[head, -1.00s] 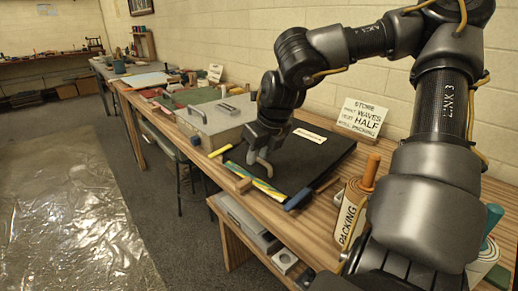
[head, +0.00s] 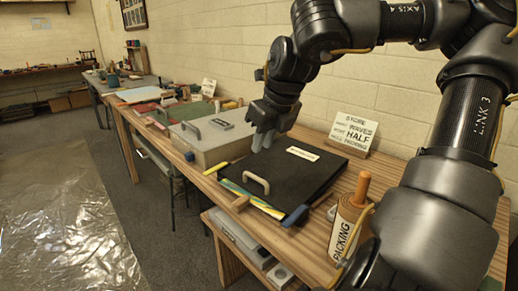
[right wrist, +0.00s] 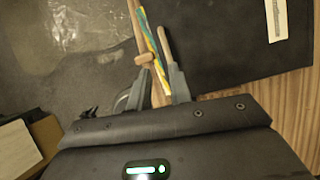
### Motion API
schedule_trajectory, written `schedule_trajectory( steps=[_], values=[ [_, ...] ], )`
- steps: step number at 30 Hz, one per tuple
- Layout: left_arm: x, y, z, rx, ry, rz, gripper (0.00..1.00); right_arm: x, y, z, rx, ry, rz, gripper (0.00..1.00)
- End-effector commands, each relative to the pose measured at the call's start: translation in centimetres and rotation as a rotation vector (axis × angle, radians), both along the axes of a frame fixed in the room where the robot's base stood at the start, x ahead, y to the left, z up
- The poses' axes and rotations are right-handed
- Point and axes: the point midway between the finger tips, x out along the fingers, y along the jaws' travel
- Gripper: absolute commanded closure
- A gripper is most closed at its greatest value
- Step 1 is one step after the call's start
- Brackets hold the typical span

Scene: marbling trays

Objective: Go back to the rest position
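My right gripper (head: 264,143) is above the far left part of a flat black case (head: 300,177) on the wooden bench. Its two fingers stand apart with nothing held between them; in the right wrist view, the gripper (right wrist: 155,92) also shows a gap. The case's pale curved handle (head: 256,183) is free, a little in front of the fingers. A blue, yellow and green marbled strip (head: 250,199) shows along the case's front edge. My left gripper is out of view.
A grey case (head: 208,138) lies left of the black one. A lettered sign (head: 353,133) stands behind it by the wall. A cylinder marked PACKING (head: 346,226) stands near my right arm. A shelf under the bench holds a grey box (head: 237,238).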

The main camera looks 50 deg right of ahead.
Motion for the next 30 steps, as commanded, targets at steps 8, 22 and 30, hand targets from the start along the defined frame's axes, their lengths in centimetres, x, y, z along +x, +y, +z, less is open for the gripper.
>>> schedule_trajectory(
  steps=[8,22,30],
  values=[
    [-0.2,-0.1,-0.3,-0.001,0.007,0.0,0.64,-0.1,0.0,0.3,-0.001,-0.001,0.0,0.8],
    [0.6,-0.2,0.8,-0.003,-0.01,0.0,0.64,1.7,-0.2,-4.3,-0.001,0.004,0.001,0.8],
    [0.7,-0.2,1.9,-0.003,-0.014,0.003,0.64,3.3,-0.5,-8.1,-0.002,0.003,-0.001,0.8]
  ],
)
